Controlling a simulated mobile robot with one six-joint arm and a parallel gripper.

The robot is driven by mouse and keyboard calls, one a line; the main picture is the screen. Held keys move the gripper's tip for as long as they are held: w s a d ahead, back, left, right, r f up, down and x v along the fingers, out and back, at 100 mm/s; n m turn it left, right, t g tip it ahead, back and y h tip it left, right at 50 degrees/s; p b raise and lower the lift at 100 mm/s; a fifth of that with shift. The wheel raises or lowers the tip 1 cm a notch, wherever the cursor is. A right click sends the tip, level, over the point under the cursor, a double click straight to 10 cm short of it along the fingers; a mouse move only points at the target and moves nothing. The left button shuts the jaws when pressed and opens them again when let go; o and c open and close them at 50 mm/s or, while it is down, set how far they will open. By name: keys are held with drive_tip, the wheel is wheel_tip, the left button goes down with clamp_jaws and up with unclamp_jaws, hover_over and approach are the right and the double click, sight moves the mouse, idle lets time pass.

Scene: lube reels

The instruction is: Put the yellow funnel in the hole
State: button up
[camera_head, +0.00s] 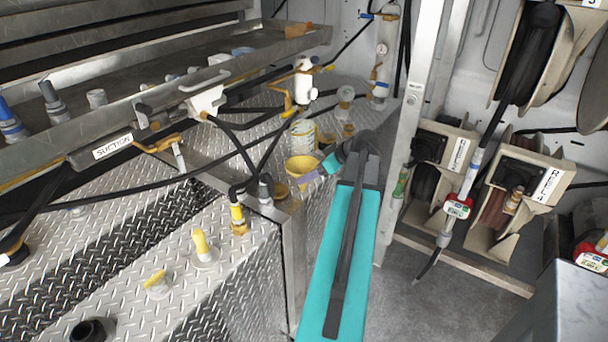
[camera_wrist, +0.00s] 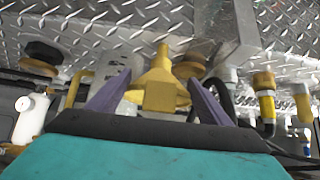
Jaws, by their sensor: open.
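The yellow funnel (camera_head: 302,165) is in the head view, near the corner of the diamond-plate deck. In the wrist view the funnel (camera_wrist: 158,92) lies between my two purple fingers, its narrow spout pointing to the top of the picture. My gripper (camera_head: 309,177) is open, with a gap showing between each finger and the funnel. One purple finger shows beside the funnel in the head view. A round brass-coloured fitting (camera_head: 281,191) is just below and left of the funnel; I cannot tell whether it is the hole. What supports the funnel is hidden.
Yellow-capped fittings (camera_head: 201,246) and a capped pipe (camera_head: 238,218) stand on the deck to the left. Black hoses (camera_head: 120,186) cross above it. A metal post (camera_head: 411,95) and hose reels (camera_head: 515,200) are to the right. A white container (camera_head: 303,133) is behind the funnel.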

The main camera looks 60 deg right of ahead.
drive_tip(key=shift+x, duration=0.8)
clamp_jaws()
unclamp_jaws()
idle(0.4)
drive_tip(key=shift+s+r, duration=0.15)
drive_tip(key=b+v, duration=0.2)
drive_tip(key=v, duration=1.1)
drive_tip(key=shift+s+r+b, duration=0.15)
drive_tip(key=shift+r+b, duration=0.05)
drive_tip(key=shift+b, duration=0.2)
